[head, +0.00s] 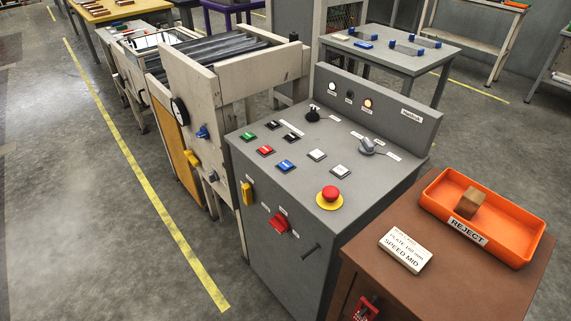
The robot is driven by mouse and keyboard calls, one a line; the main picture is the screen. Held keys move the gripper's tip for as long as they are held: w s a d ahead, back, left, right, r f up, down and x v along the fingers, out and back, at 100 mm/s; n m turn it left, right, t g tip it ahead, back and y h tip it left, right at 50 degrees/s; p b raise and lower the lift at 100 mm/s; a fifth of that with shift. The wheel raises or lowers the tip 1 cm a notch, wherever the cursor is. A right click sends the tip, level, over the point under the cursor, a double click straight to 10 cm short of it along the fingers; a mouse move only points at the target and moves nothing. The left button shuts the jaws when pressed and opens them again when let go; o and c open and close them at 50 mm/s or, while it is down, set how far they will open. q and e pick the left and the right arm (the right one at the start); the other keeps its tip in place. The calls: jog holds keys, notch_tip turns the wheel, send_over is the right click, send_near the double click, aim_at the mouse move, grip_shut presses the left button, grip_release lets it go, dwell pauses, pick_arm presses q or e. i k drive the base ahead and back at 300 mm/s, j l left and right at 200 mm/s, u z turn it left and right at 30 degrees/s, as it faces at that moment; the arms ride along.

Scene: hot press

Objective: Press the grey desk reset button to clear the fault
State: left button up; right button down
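The grey control desk (285,205) stands in the middle of the head view. Its sloped top has two pale buttons, one light grey-white (317,155) and another (341,171) nearer the right edge. Their labels are too small to read, so I cannot tell which is the reset button. A green button (248,138), a red button (265,150), a blue button (285,166) and black buttons (270,125) sit to their left. On the back panel, a white lamp (333,88) and an orange lamp (368,104) look lit; a lamp between them is dark. Neither gripper is in view.
A red mushroom button (330,193) on a yellow base sits near the desk's front right edge. A black knob (312,115) and a grey selector (367,146) stand up behind. A brown cabinet (450,285) with an orange REJECT tray (510,250) adjoins at right. Floor at left is clear.

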aim_at(286, 165)
jog(key=i+j+z, duration=0.2)
jog(key=j, duration=0.5)
jog(key=i+j+z, duration=0.2)
jog(key=j, duration=0.5)
jog(key=j+z, duration=0.15)
jog(key=j, duration=0.6)
jog(key=i+j+z, duration=0.2)
jog(key=j, duration=0.55)
jog(key=k, duration=0.1)
